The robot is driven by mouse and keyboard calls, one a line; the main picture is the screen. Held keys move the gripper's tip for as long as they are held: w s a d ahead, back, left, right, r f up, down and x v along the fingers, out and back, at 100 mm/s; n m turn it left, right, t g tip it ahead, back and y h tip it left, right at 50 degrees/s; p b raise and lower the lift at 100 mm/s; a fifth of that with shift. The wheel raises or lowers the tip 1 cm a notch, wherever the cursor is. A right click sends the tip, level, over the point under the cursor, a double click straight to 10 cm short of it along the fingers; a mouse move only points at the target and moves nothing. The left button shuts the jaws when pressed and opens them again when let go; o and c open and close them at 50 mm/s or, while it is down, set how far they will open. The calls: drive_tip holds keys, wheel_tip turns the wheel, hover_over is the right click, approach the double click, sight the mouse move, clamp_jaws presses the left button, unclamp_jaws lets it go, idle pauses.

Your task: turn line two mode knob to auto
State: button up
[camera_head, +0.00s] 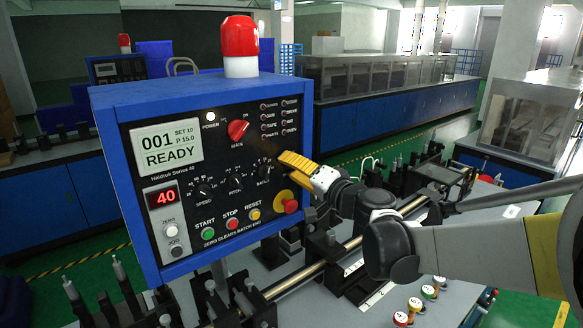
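A blue control box (185,90) with a black front panel stands at left centre. Its display (166,146) reads READY. A red main knob (237,130) is turned to a slant. Below it are small black knobs: speed (204,190), pitch (235,183) and one farther right (265,171). No knob legibly marked line two mode or auto shows. My gripper (286,157) has yellow fingers that point left at the panel's right part, above a red mushroom button (291,205). The fingers look close together, but their gap and any contact are unclear. They hide part of the panel.
A red beacon (240,47) tops the box. Green, red and yellow buttons line its lower edge. A second control box (118,68) stands behind at left. Rails and black fixtures (310,268) lie below my arm. Several numbered coloured caps (414,304) stand at front right.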

drive_tip(key=shift+o, duration=0.9)
drive_tip(key=v, duration=1.2)
